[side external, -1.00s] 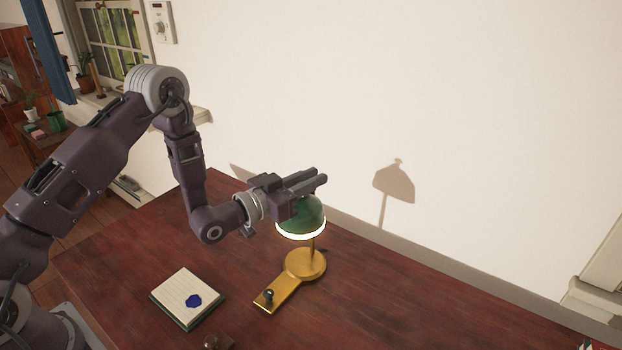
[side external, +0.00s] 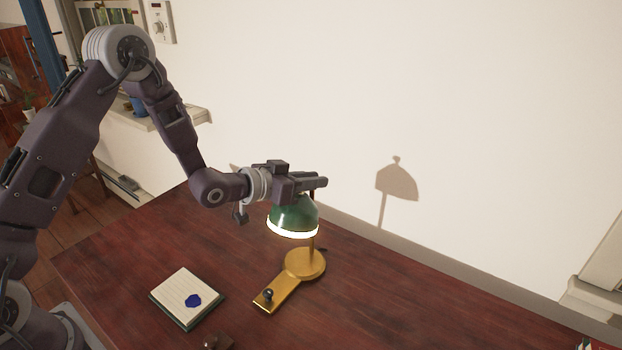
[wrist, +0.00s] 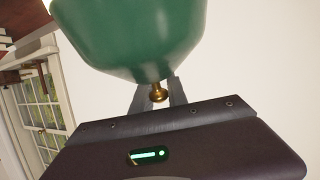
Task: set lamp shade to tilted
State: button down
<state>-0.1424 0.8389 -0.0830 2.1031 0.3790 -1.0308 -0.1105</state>
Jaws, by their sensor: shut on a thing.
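The desk lamp has a green shade (side external: 292,214) with a glowing rim, on a thin stem and a brass base (side external: 305,264). The shade leans, its rim slanting and its body shifted left of the stem. My gripper (side external: 318,183) is at the top of the shade. In the wrist view, my gripper (wrist: 158,90) is shut on the small brass knob (wrist: 158,95) of the green shade (wrist: 130,35). The knob is hidden behind the fingers in the side view.
The dark red desk (side external: 420,300) is mostly clear around the lamp. A notepad with a blue blot (side external: 187,297) lies at the front left. A small dark brown object (side external: 217,342) is at the lower edge. The white wall (side external: 480,120) stands close behind the lamp.

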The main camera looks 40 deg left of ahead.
jog(key=shift+f, duration=0.1)
jog(key=c, duration=1.3)
grip_release()
jog(key=v, duration=0.7)
